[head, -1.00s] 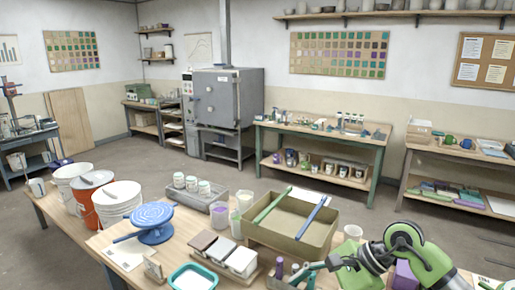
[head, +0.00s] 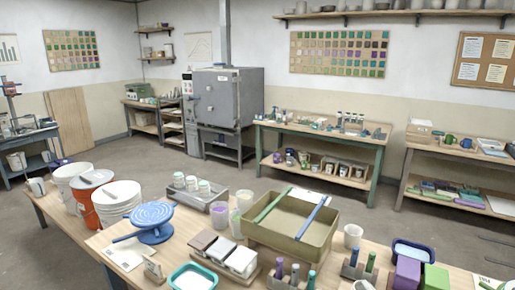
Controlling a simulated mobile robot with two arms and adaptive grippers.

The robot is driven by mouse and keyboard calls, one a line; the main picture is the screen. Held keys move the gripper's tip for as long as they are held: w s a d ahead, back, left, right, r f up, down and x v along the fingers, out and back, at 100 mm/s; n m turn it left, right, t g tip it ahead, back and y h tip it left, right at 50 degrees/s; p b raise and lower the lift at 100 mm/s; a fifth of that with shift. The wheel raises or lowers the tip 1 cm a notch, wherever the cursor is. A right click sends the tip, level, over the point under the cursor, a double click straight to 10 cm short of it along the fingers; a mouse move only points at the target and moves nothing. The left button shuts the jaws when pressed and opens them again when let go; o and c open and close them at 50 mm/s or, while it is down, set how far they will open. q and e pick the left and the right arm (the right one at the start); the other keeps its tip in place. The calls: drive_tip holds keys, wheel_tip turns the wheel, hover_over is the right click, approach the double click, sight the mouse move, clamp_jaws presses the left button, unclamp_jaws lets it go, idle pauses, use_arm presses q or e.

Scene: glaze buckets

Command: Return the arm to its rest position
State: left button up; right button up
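Neither of my grippers shows in the head view, and no part of my arms is in the picture. On the worktable (head: 60,208) in front of me stand a white bucket (head: 68,190), an orange bucket (head: 84,212) and another white bucket (head: 120,203) at the left.
Purple (head: 407,273) and green (head: 436,278) boxes, a blue-rimmed tray (head: 413,251) and a white cup (head: 353,235) stand at the table's right. A teal-rimmed tray (head: 193,279) is at the front. Open floor lies between this table and the kiln (head: 226,98).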

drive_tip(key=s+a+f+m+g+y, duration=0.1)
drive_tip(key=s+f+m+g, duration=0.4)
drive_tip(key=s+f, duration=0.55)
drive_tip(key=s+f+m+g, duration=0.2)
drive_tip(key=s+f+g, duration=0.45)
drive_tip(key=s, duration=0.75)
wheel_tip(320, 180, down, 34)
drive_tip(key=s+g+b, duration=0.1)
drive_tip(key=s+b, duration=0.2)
drive_tip(key=b, duration=0.3)
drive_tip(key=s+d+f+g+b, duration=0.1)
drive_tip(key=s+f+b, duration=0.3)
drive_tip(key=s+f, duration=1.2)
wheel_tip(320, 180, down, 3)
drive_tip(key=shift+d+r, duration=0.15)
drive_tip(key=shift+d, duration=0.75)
